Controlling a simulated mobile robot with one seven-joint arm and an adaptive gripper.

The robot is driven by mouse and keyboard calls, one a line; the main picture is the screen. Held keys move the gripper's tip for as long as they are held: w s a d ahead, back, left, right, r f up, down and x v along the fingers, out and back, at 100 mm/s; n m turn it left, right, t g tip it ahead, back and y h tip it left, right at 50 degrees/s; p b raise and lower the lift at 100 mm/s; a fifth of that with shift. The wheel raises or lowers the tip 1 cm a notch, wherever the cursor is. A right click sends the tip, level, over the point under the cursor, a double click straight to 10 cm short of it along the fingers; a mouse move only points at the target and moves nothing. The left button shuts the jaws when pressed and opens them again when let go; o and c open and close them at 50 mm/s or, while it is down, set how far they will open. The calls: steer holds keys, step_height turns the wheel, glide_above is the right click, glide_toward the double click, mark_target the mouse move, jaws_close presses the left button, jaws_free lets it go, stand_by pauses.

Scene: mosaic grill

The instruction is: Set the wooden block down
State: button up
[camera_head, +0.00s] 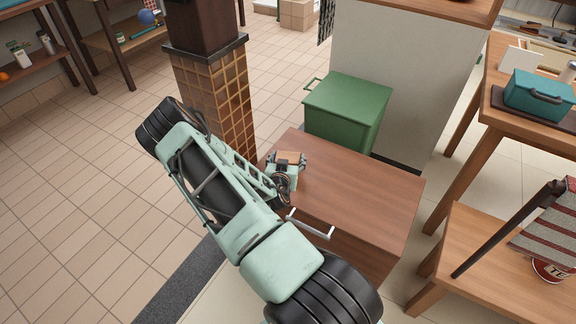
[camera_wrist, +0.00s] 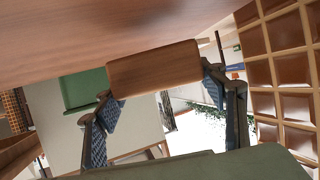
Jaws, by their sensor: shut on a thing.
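The wooden block (camera_wrist: 155,70) is a plain brown rectangular piece, held between the two blue-padded fingers of my gripper in the wrist view. In the head view the block (camera_head: 291,156) shows as a small brown patch at the tips of my gripper (camera_head: 287,161), which is shut on it. Both are over the back left part of a brown wooden cabinet top (camera_head: 372,192). In the wrist view the cabinet top (camera_wrist: 90,35) fills the upper part of the picture, close to the block. I cannot tell whether the block touches it.
A green lidded bin (camera_head: 348,108) stands behind the cabinet. A tiled pillar (camera_head: 218,95) rises close at the left of my gripper. The cabinet has a pale handle (camera_head: 311,226) at its front. The middle and right of its top are clear. Wooden tables (camera_head: 492,250) stand at the right.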

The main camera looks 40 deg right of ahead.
steer(key=shift+f+b, duration=0.3)
steer(key=shift+f, duration=1.05)
steer(key=shift+s+f, duration=0.1)
steer(key=shift+f, duration=0.1)
steer(key=o, duration=1.2)
steer(key=shift+o, duration=0.2)
steer(key=shift+r, duration=0.1)
steer(key=shift+a+r, duration=0.1)
steer(key=shift+r, duration=0.1)
steer(key=p+v, duration=0.2)
steer(key=v, duration=0.9)
steer(key=shift+s+a+r, duration=0.1)
steer(key=shift+s+a, duration=0.2)
